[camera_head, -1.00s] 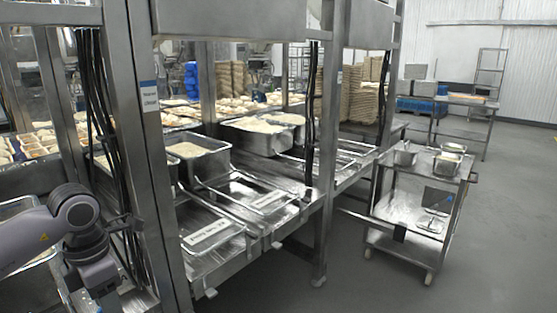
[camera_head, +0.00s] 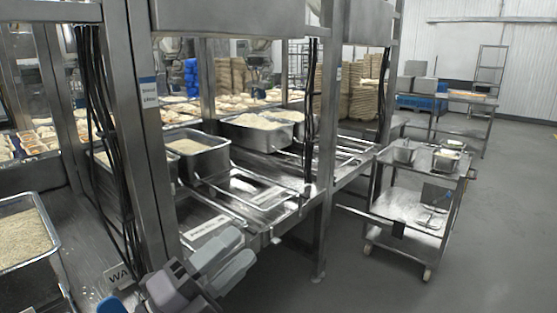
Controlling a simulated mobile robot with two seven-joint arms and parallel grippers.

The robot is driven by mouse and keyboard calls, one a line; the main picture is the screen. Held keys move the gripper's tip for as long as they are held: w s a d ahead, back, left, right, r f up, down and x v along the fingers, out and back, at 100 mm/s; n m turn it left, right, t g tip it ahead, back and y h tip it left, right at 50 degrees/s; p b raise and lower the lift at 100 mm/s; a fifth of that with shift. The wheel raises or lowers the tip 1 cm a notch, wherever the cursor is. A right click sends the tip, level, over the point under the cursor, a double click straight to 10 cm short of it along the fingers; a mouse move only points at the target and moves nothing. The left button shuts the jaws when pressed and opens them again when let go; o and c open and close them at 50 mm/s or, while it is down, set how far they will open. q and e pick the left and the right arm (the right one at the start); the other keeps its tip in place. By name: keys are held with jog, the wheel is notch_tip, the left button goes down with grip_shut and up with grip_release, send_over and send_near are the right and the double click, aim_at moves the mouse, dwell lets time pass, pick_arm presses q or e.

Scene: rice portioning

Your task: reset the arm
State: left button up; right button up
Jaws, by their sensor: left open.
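My left gripper (camera_head: 232,250) shows at the bottom of the head view, left of the middle. It is open, with two grey fingers pointing up and to the right and nothing visible between them. It appears in front of the near edge of the steel counter (camera_head: 262,222); the exact gap cannot be told. My right gripper is not in view.
A steel pan of rice (camera_head: 22,235) stands at the left edge. More pans of rice (camera_head: 198,147) stand on the counter behind steel posts (camera_head: 150,160). A steel cart (camera_head: 410,172) with small containers stands at the right.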

pick_arm(q)
jog(key=s+a+f+n+y, duration=0.3)
jog(key=a+f+n+y, duration=1.4)
jog(key=n, duration=0.5)
jog(key=s+f+n+g, duration=0.2)
jog(key=s+f+g, duration=0.35)
jog(key=s, duration=0.35)
jog(key=s+f+n+g, duration=0.2)
jog(key=s+f+g, duration=0.35)
jog(key=s, duration=0.35)
jog(key=w+d+f+t+h+b, duration=0.1)
jog(key=w+f+t, duration=0.1)
jog(key=f, duration=0.4)
jog(key=w+d+f+t+b, duration=0.1)
jog(key=w+d+f+t, duration=0.1)
jog(key=f, duration=0.4)
jog(key=shift+w+d+f+t+h, duration=0.35)
jog(key=shift+w+t, duration=0.3)
jog(key=shift+t, duration=0.75)
jog(key=shift+a+r, duration=0.15)
